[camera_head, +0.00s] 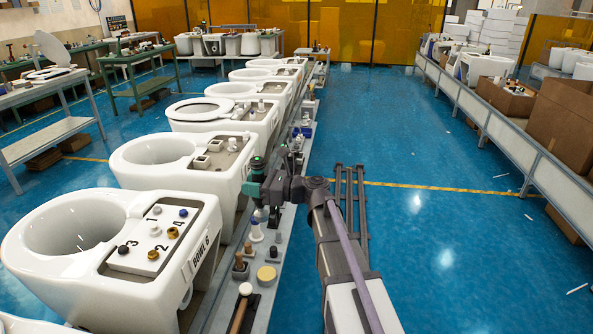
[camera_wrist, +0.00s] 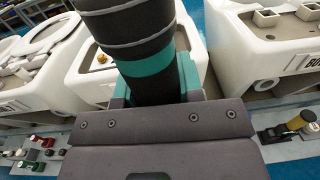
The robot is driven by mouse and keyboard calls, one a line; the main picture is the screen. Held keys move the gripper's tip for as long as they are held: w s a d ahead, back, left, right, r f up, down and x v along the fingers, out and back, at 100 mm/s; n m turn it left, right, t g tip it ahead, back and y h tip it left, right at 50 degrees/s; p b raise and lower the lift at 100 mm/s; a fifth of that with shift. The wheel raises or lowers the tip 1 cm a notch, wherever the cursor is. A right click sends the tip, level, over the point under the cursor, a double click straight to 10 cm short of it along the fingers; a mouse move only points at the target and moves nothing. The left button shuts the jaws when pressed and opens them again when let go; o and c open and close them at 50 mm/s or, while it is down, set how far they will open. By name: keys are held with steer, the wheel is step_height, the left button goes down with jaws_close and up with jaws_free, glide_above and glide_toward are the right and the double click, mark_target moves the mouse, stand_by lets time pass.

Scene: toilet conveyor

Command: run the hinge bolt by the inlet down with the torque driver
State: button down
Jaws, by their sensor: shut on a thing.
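My gripper (camera_head: 256,188) is shut on the torque driver (camera_head: 258,168), a dark upright tool with teal bands. It is above the parts ledge, just right of the bowl row. In the wrist view the driver (camera_wrist: 138,42) fills the upper middle and hides much of the bowl behind it. The nearest bowl, labelled BOWL 6 (camera_head: 205,250), has a deck numbered 1 to 4 with small fittings. These include a grey cap (camera_head: 157,210), a blue cap (camera_head: 183,212), a black cap (camera_head: 123,250) and brass fittings (camera_head: 173,233). I cannot tell which is the hinge bolt by the inlet.
More white bowls (camera_head: 150,160) run back along the line. The ledge holds a wooden-handled tool (camera_head: 240,310), a round yellowish pad (camera_head: 266,276) and small pegs. A railed conveyor (camera_head: 500,115) with cartons stands at the right. The blue floor between is mostly clear.

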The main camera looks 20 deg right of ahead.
steer(key=shift+r, duration=0.2)
step_height(320, 180, up, 5)
steer(key=p, duration=0.5)
stand_by(0.3)
